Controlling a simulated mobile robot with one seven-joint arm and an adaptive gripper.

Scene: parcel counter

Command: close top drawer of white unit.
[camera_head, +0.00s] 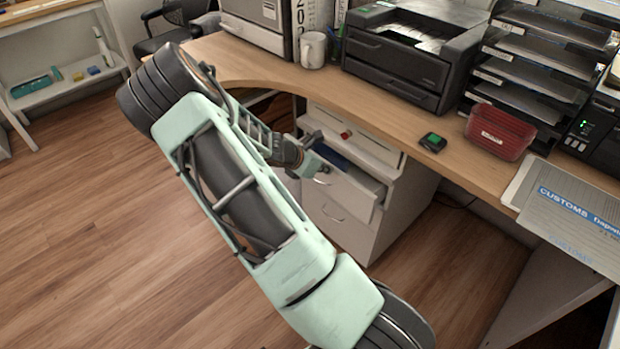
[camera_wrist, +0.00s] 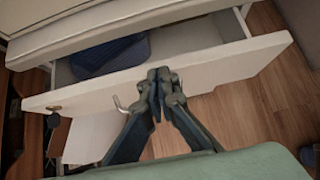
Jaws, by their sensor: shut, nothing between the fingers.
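The white drawer unit (camera_head: 404,205) stands under the desk. One drawer (camera_head: 352,187) is pulled partly out, below a shut front panel (camera_head: 362,146) with a red knob. In the wrist view the open drawer's front (camera_wrist: 225,68) crosses the picture, with a blue item (camera_wrist: 112,55) inside. A metal handle (camera_wrist: 130,104) sits on that front, just left of my fingers. My gripper (camera_head: 318,168) is shut and empty, at the outer side of the drawer front. In the wrist view its fingertips (camera_wrist: 158,76) overlap the front; I cannot tell whether they touch it.
The wooden desk top (camera_head: 440,150) is above the unit, with a printer (camera_head: 395,65), white mug (camera_head: 313,50), small black device (camera_head: 433,142) and red container (camera_head: 498,132). A lower drawer (camera_head: 335,222) looks shut. Open wooden floor (camera_head: 90,240) lies to the left.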

